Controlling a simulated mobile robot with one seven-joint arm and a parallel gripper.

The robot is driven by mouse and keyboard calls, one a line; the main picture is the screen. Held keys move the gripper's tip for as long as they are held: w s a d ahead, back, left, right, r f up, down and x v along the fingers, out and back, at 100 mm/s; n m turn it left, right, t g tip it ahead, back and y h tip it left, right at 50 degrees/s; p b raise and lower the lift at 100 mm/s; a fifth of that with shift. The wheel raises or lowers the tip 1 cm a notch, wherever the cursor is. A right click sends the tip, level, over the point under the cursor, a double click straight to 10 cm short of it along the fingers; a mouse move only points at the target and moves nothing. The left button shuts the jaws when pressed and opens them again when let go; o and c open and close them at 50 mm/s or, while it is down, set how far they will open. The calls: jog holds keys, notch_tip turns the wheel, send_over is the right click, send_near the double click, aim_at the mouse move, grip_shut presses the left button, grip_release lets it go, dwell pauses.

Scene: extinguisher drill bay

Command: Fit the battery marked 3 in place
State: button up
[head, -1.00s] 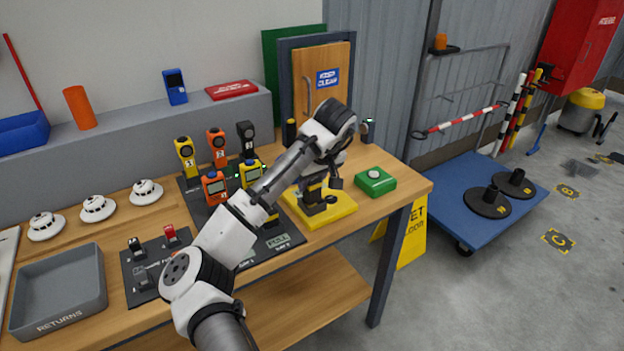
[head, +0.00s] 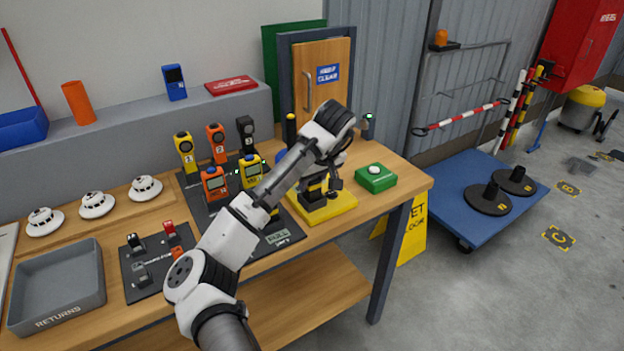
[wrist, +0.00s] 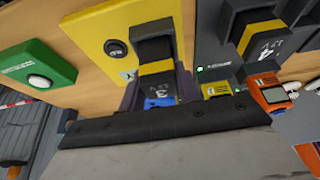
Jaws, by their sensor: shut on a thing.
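My gripper (wrist: 160,92) is shut on a dark battery (wrist: 159,72) with a yellow band and a "12V" label; its mark looks like a 3, but is small and tilted. The battery is at a yellow base (wrist: 115,25) with a round dark knob. I cannot tell whether it is fully seated. In the head view the yellow base (head: 335,210) is on the bench at the right, under my wrist, which partly hides it. A second yellow-banded 12V battery (wrist: 262,42) is in a dark holder to the right in the wrist view.
A green box with a white button (head: 375,179) sits right of the yellow base. Several handheld meters (head: 214,184) stand on a dark mat at left. A grey RETURNS tray (head: 98,290) is at the front left. The small door (head: 327,75) stands behind.

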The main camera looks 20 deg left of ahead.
jog(key=shift+f+b, duration=0.3)
jog(key=shift+f, duration=0.35)
dwell(0.4)
jog(key=o, duration=1.3)
jog(key=shift+c, duration=0.2)
jog(key=shift+o, duration=0.3)
jog(key=shift+o, duration=1.3)
jog(key=shift+r+p, duration=2.75)
jog(key=shift+r, duration=0.8)
